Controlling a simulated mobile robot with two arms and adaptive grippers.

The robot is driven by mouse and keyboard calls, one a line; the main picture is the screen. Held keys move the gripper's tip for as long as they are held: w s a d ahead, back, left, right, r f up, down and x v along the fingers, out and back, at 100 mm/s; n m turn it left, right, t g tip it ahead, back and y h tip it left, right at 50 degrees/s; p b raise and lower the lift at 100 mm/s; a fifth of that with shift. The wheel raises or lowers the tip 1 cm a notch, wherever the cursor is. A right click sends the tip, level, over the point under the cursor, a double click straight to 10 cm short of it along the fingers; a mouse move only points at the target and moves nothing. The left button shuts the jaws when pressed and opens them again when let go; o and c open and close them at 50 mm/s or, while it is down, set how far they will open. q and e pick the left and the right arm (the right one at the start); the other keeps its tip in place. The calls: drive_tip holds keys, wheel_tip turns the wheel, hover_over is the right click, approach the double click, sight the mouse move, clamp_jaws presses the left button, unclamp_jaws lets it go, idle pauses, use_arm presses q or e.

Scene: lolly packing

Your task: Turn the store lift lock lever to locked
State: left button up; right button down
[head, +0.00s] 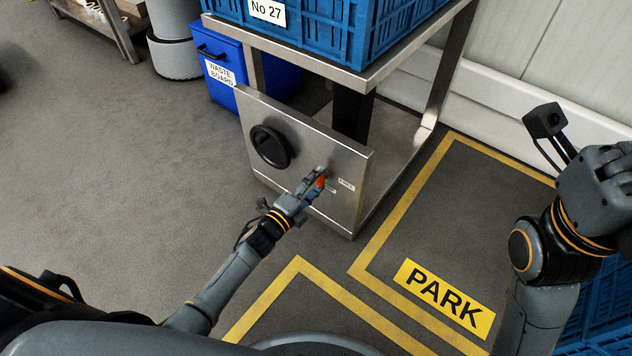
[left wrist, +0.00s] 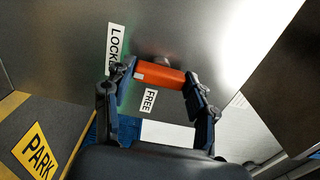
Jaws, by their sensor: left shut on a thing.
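The lock lever is a short orange-red bar on the steel side panel (head: 345,155) of the store lift; it shows in the head view (head: 320,182) and the left wrist view (left wrist: 160,76). My left gripper (head: 314,186) is shut on the lever, with one finger at each end of the bar in the left wrist view. The LOCKED label (left wrist: 115,45), partly hidden by a finger, is left of the bar there. The FREE label (left wrist: 149,100) is just below the bar. Which label the lever points to is hard to tell.
A black round knob (head: 270,147) sits on the panel left of the lever. A blue crate labelled No 27 (head: 310,30) stands on the lift. A blue waste board bin (head: 219,85) is behind. A yellow-lined PARK bay (head: 368,255) is at right; open floor is at left.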

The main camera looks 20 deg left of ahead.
idle(0.4)
use_arm(q)
drive_tip(key=o, duration=1.2)
drive_tip(key=shift+c, duration=0.2)
drive_tip(key=shift+s, duration=0.1)
drive_tip(key=v, duration=1.2)
